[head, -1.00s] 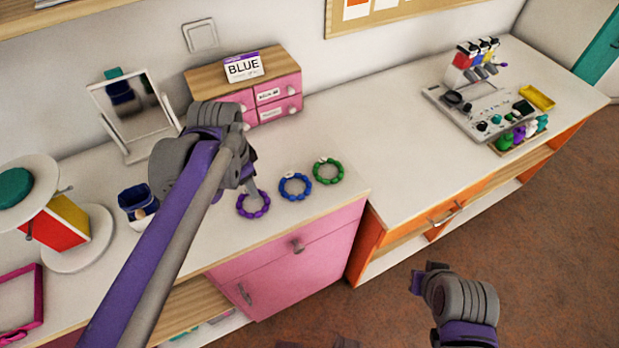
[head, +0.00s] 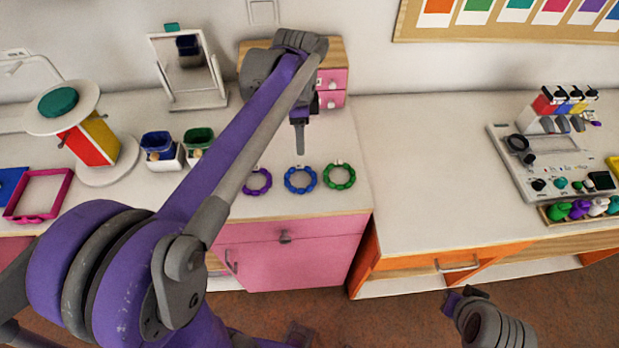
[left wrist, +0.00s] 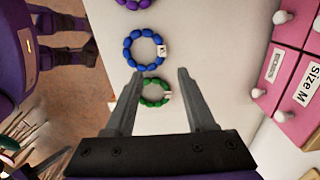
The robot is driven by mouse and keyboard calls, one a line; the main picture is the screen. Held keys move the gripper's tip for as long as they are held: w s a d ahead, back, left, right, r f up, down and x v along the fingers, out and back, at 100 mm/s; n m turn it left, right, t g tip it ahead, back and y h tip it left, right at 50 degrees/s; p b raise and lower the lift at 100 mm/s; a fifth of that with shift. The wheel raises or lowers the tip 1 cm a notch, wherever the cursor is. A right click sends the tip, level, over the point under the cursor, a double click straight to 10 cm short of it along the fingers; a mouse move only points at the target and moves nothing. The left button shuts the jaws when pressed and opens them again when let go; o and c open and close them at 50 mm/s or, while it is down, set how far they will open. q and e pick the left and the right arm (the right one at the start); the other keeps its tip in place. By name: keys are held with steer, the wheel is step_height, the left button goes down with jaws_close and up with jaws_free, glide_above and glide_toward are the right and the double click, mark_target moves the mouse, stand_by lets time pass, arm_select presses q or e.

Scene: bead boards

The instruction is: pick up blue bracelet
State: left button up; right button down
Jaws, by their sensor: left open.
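The blue bracelet (head: 300,179) lies flat on the white counter, between a purple bracelet (head: 257,181) on its left and a green bracelet (head: 339,176) on its right. My left gripper (head: 299,140) hangs above the counter, just behind the blue bracelet in the head view. In the left wrist view its fingers (left wrist: 158,75) are spread and empty. There the blue bracelet (left wrist: 144,50) with its white tag lies just beyond the fingertips, and the green bracelet (left wrist: 154,92) shows between the fingers. My right gripper (head: 467,295) is low at the bottom right, away from the counter; its jaws are unclear.
A pink drawer box (head: 332,88) stands behind my left gripper, partly hidden by the arm. A mirror (head: 188,68) and small blue and green bins (head: 198,140) stand to the left. The counter right of the green bracelet is clear up to the grey machine (head: 545,160).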

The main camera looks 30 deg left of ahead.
arm_select(q)
glide_above(300, 166)
steer(key=f, duration=0.5)
steer(key=shift+s, duration=0.2)
steer(key=f, duration=0.5)
steer(key=shift+w+f, duration=0.2)
steer(key=shift+f, duration=0.2)
jaws_close()
